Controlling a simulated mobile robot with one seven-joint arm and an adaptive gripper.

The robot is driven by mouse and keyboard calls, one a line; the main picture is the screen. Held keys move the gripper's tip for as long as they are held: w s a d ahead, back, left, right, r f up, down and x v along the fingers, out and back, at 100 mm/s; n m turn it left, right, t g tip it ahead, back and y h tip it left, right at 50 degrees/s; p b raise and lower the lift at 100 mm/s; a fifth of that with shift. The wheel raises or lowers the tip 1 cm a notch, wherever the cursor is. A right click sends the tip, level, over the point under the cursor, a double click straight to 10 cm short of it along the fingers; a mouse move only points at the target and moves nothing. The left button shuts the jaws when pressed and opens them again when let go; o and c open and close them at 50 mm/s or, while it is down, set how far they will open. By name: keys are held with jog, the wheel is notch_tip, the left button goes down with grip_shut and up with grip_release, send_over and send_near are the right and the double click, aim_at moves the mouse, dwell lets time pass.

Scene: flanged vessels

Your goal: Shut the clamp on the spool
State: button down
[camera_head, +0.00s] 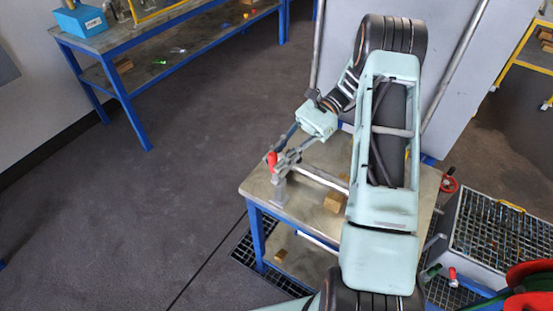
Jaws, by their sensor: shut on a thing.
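The clamp (279,183) is a grey metal piece with a red handle (272,161), standing at the left end of the spool on a small blue-framed table. The spool (322,178) is a grey metal pipe lying across the table top, its right part hidden behind my arm. My gripper (277,155) reaches down from the upper right, its fingers shut at the red handle. The handle stands upright above the clamp. The fingertips and the clamp's jaws are too small to make out clearly.
The small table (259,185) also bears a wooden block (334,202). A red handwheel (449,184) is right of my arm. A grated box (505,232) stands at the right. A blue bench (135,38) holds a blue box (80,20). The floor at left is clear.

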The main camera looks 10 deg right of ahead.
jog(key=shift+d, duration=0.1)
dwell(0.4)
jog(key=c, duration=1.8)
grip_release()
jog(key=shift+o, duration=0.2)
jog(key=shift+w, duration=0.1)
jog(key=v, duration=0.7)
jog(key=shift+d, duration=0.3)
jog(key=shift+w, duration=0.1)
jog(key=shift+c, duration=0.2)
